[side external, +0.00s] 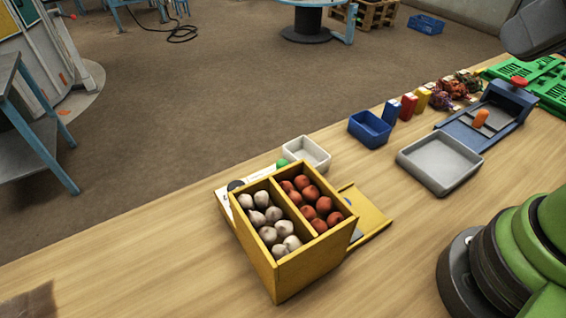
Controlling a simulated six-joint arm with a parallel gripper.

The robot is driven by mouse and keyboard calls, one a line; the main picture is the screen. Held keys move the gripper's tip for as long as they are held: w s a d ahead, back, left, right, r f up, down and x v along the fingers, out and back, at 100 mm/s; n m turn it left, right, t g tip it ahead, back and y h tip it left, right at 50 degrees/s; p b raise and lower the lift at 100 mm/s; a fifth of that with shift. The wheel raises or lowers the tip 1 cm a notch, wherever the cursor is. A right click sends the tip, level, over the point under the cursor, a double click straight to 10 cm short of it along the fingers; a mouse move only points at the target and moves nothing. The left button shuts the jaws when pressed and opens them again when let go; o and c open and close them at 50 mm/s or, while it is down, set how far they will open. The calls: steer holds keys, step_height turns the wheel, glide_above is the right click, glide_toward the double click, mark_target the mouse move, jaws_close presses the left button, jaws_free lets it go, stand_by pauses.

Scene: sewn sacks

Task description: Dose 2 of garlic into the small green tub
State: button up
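Several whitish garlic bulbs (268,217) lie in the left compartment of a yellow wooden box (277,273) on the table. The right compartment holds several reddish-brown round bulbs (311,204). I see no small green tub. The small tubs in view are a white one (306,152) just behind the box and a blue one (370,130) farther right. Both look empty, though their floors show only in part.
A grey tray (440,163) stands right of the box, beside a blue device with an orange piece (481,118). Coloured packs (408,107), netted bundles (452,89) and green crates (545,80) line the back right. A yellow panel (365,213) adjoins the box. The front-left tabletop is mostly clear.

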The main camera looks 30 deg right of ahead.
steer(key=o, duration=0.4)
steer(key=shift+w, duration=0.15)
steer(key=shift+c, duration=0.2)
steer(key=o, duration=0.4)
steer(key=w+n, duration=0.1)
steer(key=w+a+n+g, duration=0.1)
steer(key=w+n, duration=0.2)
steer(key=shift+w+a+r+g, duration=0.25)
steer(key=shift+w+r+g, duration=0.1)
steer(key=shift+w+g, duration=0.05)
steer(key=n+g+h, duration=0.2)
steer(key=n+g, duration=0.3)
steer(key=n, duration=1.3)
glide_above(282, 162)
step_height(282, 162, down, 16)
steer(key=shift+d+f, duration=0.1)
steer(key=shift+f, duration=0.5)
step_height(282, 162, down, 10)
steer(key=shift+r, duration=0.25)
jaws_close()
